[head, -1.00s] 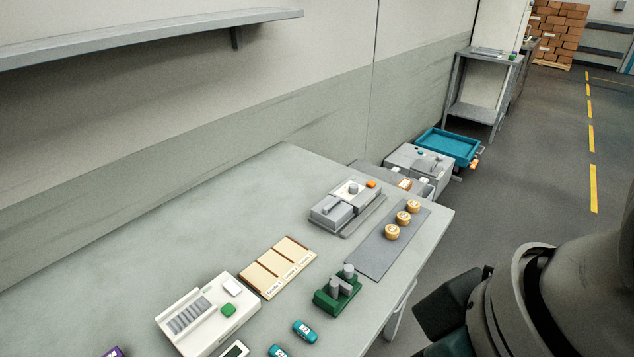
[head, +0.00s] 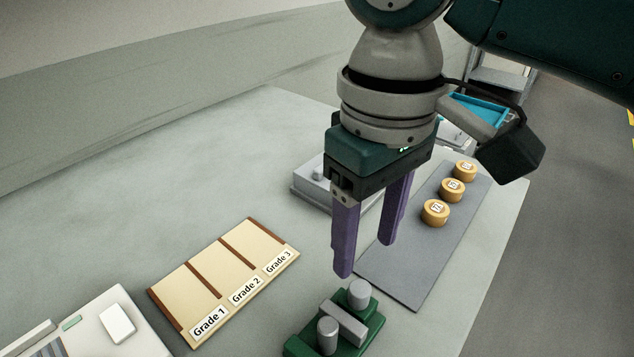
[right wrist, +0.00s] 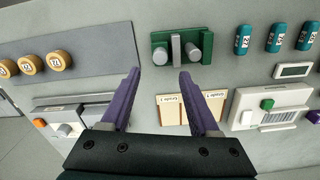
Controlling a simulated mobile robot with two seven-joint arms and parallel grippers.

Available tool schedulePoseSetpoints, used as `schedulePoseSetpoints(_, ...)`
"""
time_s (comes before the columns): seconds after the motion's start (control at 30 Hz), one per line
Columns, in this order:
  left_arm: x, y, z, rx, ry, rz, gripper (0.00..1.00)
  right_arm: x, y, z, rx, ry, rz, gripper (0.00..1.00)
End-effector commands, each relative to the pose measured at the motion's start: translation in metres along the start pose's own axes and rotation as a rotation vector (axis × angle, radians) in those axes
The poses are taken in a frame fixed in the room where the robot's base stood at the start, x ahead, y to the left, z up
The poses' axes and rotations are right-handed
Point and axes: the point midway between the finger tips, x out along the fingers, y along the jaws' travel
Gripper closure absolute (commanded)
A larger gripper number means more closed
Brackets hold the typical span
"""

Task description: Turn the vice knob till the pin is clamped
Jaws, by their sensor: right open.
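The green vice (head: 335,338) sits on the table at the bottom of the head view, cut off by the frame edge. It carries a grey bar (head: 344,322) and two grey round parts, one at the far end (head: 359,293) and one nearer (head: 327,335). Which of these is the knob and which the pin I cannot tell. The whole vice (right wrist: 182,36) shows in the right wrist view, beyond the fingertips. My right gripper (head: 366,259) points down above and slightly behind the vice, its purple fingers (right wrist: 160,73) apart and empty. My left gripper is out of view.
A grey mat (head: 410,262) with three orange labelled discs (head: 452,190) lies right of the vice. A grade tray (head: 225,281) lies to the left, near a white device (head: 90,330). A grey device (head: 310,185) stands behind my gripper. Teal cylinders (right wrist: 275,38) show in the wrist view.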

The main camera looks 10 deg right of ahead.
Motion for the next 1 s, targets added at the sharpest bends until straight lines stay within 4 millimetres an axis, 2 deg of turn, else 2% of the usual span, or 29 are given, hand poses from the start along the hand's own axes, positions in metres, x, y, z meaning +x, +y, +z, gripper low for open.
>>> schedulePoseSetpoints(0.1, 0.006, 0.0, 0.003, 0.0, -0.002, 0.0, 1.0, 0.027, 0.0, 0.001, 0.001, -0.004, 0.0, 0.38)
schedulePoseSetpoints(0.33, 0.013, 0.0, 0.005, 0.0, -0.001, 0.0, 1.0, 0.063, 0.0, 0.0, 0.0, 0.001, 0.0, 0.38)
schedulePoseSetpoints(0.5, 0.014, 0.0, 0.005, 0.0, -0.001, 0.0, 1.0, 0.073, 0.0, 0.0, -0.002, 0.002, 0.0, 0.38)
schedulePoseSetpoints(0.73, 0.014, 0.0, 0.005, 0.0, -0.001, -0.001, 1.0, 0.073, 0.0, 0.0, -0.002, 0.003, 0.0, 0.38)
schedulePoseSetpoints(0.77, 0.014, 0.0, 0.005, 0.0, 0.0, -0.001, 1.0, 0.073, 0.0, 0.0, -0.002, 0.003, 0.0, 0.39)
schedulePoseSetpoints(1.0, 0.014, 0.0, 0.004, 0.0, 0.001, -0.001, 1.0, 0.073, 0.0, -0.001, -0.002, 0.003, 0.0, 0.66)
